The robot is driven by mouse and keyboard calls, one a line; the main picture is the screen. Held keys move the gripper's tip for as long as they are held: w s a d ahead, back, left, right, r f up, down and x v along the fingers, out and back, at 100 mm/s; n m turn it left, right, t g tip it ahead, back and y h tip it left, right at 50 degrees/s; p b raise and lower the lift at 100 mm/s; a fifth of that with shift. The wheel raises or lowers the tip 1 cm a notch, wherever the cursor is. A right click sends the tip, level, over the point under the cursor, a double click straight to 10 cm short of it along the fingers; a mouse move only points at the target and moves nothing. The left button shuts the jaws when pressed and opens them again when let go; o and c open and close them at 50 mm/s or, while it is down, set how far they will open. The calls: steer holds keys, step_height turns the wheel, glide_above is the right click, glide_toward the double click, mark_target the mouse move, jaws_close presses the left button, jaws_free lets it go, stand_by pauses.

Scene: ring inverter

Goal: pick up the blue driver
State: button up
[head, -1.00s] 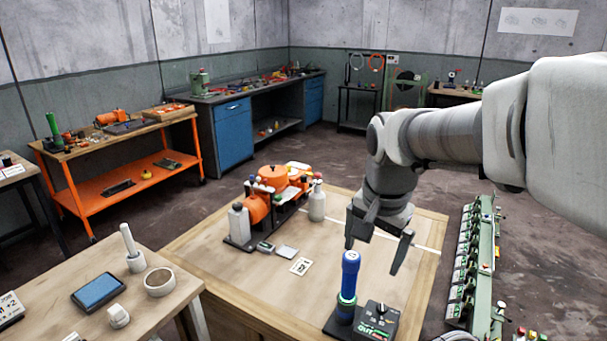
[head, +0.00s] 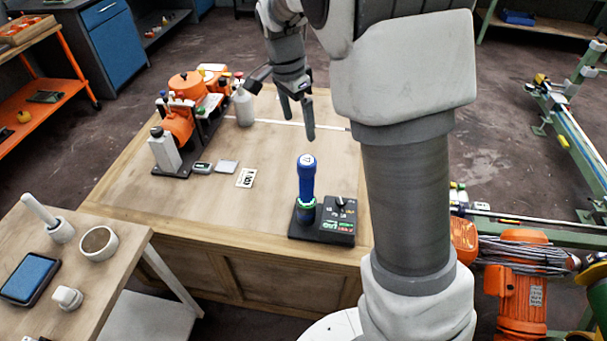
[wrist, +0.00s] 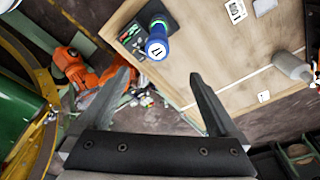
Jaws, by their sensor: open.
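The blue driver (head: 307,180) stands upright on a black base (head: 335,222) near the front right of the wooden table in the head view. It has a green ring low on its body and a white mark on top. In the wrist view the blue driver (wrist: 158,40) shows from above, beyond the fingertips and between them in direction. My gripper (head: 297,117) is open and empty, above and behind the driver in the head view. It also shows in the wrist view (wrist: 160,75) with its fingers apart. Nothing touches the driver except its base.
An orange machine (head: 180,125) with bottles stands at the table's back left. Flat cards (head: 246,178) lie mid-table. A side bench (head: 120,225) with a mortar (head: 98,243) is at the left. Orange equipment (head: 515,290) is on the right. The wooden table between has free room.

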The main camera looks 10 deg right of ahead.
mark_target(305, 159)
steer(key=f, duration=0.4)
steer(key=d+f, duration=0.1)
steer(key=f, duration=0.7)
steer(key=shift+w+d, duration=0.25)
steer(key=shift+d, duration=0.1)
steer(key=shift+d+f, duration=0.25)
steer(key=shift+f, duration=1.05)
steer(key=shift+d+f, duration=0.2)
steer(key=shift+f, duration=1.05)
jaws_close()
